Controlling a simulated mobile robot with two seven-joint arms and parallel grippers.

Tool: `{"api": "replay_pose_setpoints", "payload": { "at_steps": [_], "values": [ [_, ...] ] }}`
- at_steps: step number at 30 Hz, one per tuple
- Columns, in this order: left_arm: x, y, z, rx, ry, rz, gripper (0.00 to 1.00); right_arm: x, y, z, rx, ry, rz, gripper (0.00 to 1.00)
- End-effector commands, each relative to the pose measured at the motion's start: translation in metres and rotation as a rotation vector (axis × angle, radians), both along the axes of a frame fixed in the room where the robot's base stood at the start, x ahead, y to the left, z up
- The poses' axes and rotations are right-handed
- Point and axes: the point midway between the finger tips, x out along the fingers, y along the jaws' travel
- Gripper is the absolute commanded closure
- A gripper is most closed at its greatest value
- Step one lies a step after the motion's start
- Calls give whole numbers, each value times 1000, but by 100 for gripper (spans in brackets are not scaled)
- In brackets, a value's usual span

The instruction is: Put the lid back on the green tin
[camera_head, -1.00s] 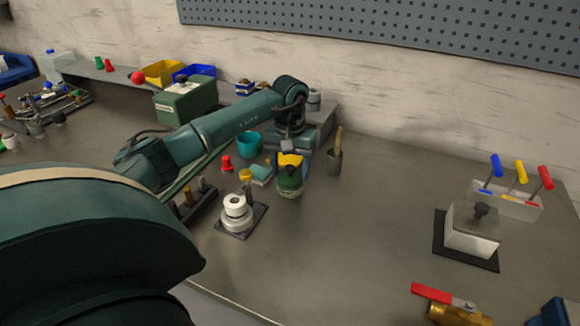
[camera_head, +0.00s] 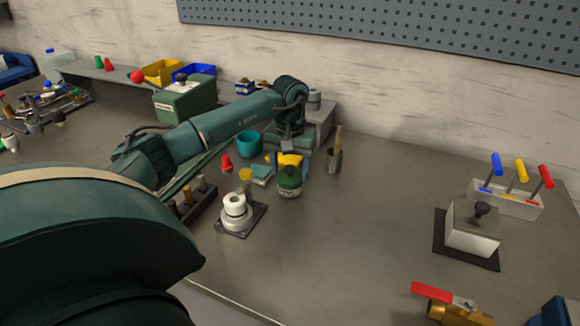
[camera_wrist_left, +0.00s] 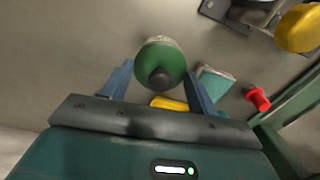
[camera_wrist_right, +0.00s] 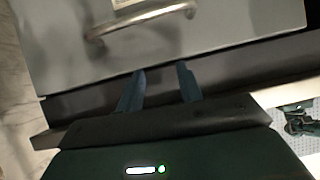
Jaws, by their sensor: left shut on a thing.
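The green tin (camera_head: 289,191) stands on the bench near the middle of the head view, with a pale band low on its side. Its round green lid (camera_wrist_left: 160,62) with a dark knob is at the tin's top. A pale edge of the tin shows past the lid in the left wrist view; I cannot tell whether the lid is fully seated. My left gripper (camera_head: 290,163) is shut on the lid, with one blue finger on each side. My right gripper (camera_wrist_right: 163,82) is open and empty, facing a grey surface with a metal handle; it is outside the head view.
A white stacked fixture (camera_head: 236,212) stands left of the tin, with a red piece (camera_head: 227,162) and teal cup (camera_head: 249,145) behind. A cup with a wooden handle (camera_head: 334,161) is close on the right. The bench in front of the tin is clear.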

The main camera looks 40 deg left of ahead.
Motion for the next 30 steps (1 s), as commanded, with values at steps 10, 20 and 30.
{"api": "replay_pose_setpoints", "payload": {
  "at_steps": [10, 20, 30],
  "values": [
    [0, 0, 0, 1, 0, 0, 19, 0, -1, 0, -2, -1, 2, 64],
    [0, 0, 0, 0, 1, 0, 5, 0, -1, 0, -2, -1, 2, 64],
    [0, 0, 1, 1, 0, 0, 0, 0, -1, 1, -2, 1, -3, 64]
  ]
}}
